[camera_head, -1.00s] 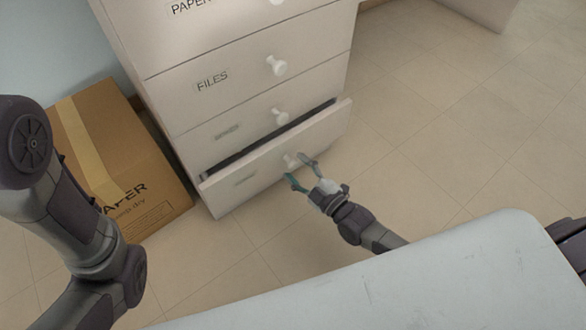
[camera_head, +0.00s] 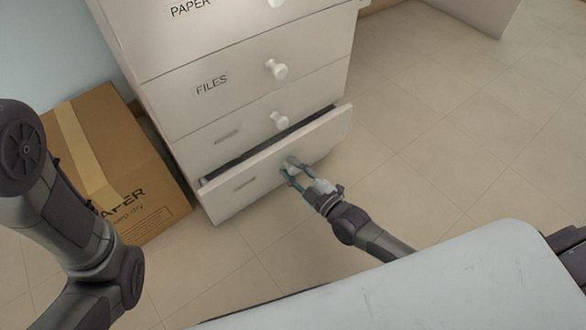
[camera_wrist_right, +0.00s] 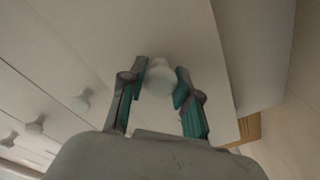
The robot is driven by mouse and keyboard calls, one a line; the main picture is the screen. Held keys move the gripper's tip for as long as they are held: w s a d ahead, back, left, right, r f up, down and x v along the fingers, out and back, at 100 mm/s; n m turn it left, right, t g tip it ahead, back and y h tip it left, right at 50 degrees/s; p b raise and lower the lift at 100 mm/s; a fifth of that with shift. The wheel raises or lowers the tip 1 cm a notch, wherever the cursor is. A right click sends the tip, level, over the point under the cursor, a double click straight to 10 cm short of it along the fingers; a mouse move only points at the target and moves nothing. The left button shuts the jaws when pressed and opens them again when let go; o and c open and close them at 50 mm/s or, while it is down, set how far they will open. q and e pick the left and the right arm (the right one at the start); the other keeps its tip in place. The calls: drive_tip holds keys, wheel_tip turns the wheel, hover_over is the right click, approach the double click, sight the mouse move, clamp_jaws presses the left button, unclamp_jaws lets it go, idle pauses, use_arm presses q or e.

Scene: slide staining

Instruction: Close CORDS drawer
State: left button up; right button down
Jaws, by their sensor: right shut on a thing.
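The bottom drawer (camera_head: 255,178) of the white cabinet stands partly open, with a dark gap above its front. Its small label is too blurred to read, so I cannot confirm the word CORDS. My right gripper (camera_head: 288,170) is at the drawer's round white knob (camera_head: 291,162). In the right wrist view, the fingers (camera_wrist_right: 160,88) lie on either side of the knob (camera_wrist_right: 160,79), shut on it. Part of the knob is hidden by the fingers in the head view. My left arm shows at the left, but its gripper is out of view.
The drawers above, including FILES (camera_head: 240,92) and PAPER (camera_head: 215,18), are shut. A cardboard box (camera_head: 130,165) stands close against the cabinet's left side. The tiled floor (camera_head: 450,140) to the right is clear.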

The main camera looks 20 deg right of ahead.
sight(287, 163)
drive_tip(key=x, duration=0.4)
drive_tip(key=shift+w, duration=0.2)
drive_tip(key=shift+d, duration=0.1)
drive_tip(key=c, duration=1.2)
unclamp_jaws()
drive_tip(key=shift+w, duration=0.1)
drive_tip(key=o, duration=0.4)
